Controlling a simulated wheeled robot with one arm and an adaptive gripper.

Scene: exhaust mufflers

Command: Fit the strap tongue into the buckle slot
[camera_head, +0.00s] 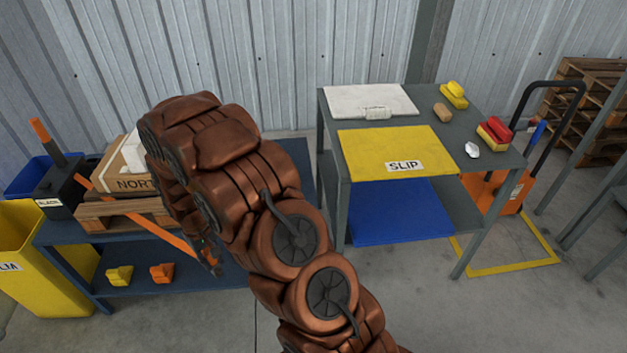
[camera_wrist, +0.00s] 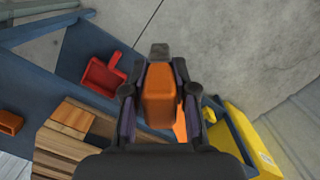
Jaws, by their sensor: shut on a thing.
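My gripper (camera_wrist: 159,78) is shut on an orange block with a grey end, which looks like the strap tongue (camera_wrist: 160,100). The grey end points away from the wrist. In the head view an orange strap (camera_head: 150,226) slants from the black box down to my gripper (camera_head: 211,266), low at the front of the blue table. The arm hides much of this area. A red piece with a raised rim (camera_wrist: 102,75) lies to the left of the gripper in the wrist view, apart from it. I cannot tell whether it is the buckle; no slot shows clearly.
A carton (camera_head: 126,170) sits on a wooden pallet (camera_head: 118,214) on the blue table. A black box (camera_head: 62,196) and a yellow bin (camera_head: 38,262) are left. Yellow (camera_head: 119,275) and orange (camera_head: 162,272) pieces lie on the lower shelf. A grey table (camera_head: 440,130) stands right.

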